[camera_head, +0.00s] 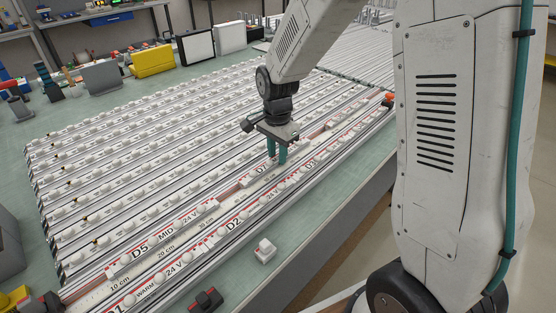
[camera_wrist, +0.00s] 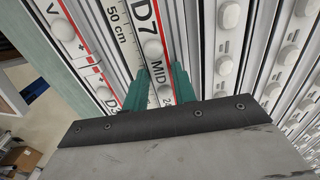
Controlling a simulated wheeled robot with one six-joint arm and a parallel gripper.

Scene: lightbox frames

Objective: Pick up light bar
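The light bar marked D7 MID (camera_head: 259,171) is a white strip with round white domes and red marks, lying among parallel rows on the green table. It also shows in the wrist view (camera_wrist: 153,50), running down between my two teal fingers. My gripper (camera_head: 277,157) points down over this bar; in the wrist view my gripper (camera_wrist: 160,84) has one finger at each side of it. I cannot tell whether the fingers touch or press it. Light bars marked D5 MID (camera_head: 163,240), D2 (camera_head: 240,222) and D1 WARM (camera_head: 150,293) lie nearby.
Many similar rows of domed strips (camera_head: 110,150) fill the table behind. A small white block (camera_head: 265,250) and a dark red-marked piece (camera_head: 206,300) sit near the front edge. A yellow case (camera_head: 152,61) and a white panel (camera_head: 194,50) stand at the back.

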